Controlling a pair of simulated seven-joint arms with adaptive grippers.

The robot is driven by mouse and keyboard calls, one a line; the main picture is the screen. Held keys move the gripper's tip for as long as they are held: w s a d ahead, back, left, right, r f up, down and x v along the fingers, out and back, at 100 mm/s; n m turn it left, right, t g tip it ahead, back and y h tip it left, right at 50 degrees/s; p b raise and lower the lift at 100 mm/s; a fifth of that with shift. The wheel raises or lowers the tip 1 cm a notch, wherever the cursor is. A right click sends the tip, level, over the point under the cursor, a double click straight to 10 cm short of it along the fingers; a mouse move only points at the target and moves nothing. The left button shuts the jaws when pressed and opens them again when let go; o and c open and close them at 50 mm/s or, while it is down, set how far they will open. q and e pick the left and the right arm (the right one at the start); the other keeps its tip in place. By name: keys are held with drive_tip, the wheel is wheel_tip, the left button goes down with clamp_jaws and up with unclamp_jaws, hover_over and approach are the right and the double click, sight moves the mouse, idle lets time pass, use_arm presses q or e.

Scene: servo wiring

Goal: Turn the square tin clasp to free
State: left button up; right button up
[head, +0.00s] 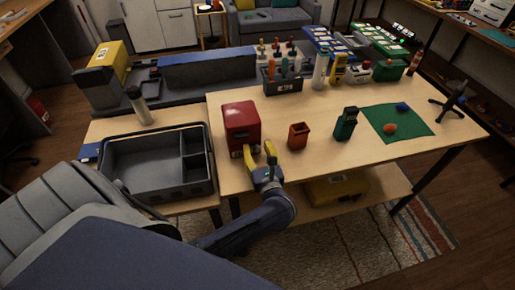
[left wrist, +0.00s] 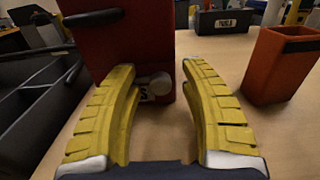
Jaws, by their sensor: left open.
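The red square tin (head: 241,122) stands upright near the front edge of the table; its dark red front also shows in the left wrist view (left wrist: 135,40). A pale grey clasp (left wrist: 155,86) sticks out low on its front, with a small white label partly behind it. My left gripper (head: 256,152) is open in front of the tin. In the left wrist view its two yellow fingers (left wrist: 160,68) are spread on either side of the clasp, with gaps visible between them and it. In the head view the clasp cannot be made out. My right gripper is not in view.
An orange open cup (head: 298,135) stands right of the tin, close to the right finger's side. A dark divided tray (head: 158,191) lies to the left. A dark green device (head: 346,123) and a green mat (head: 412,128) are further right.

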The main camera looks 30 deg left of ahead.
use_arm(q)
drive_tip(key=v, duration=1.1)
drive_tip(key=shift+s+d, duration=0.25)
drive_tip(key=shift+d, duration=0.05)
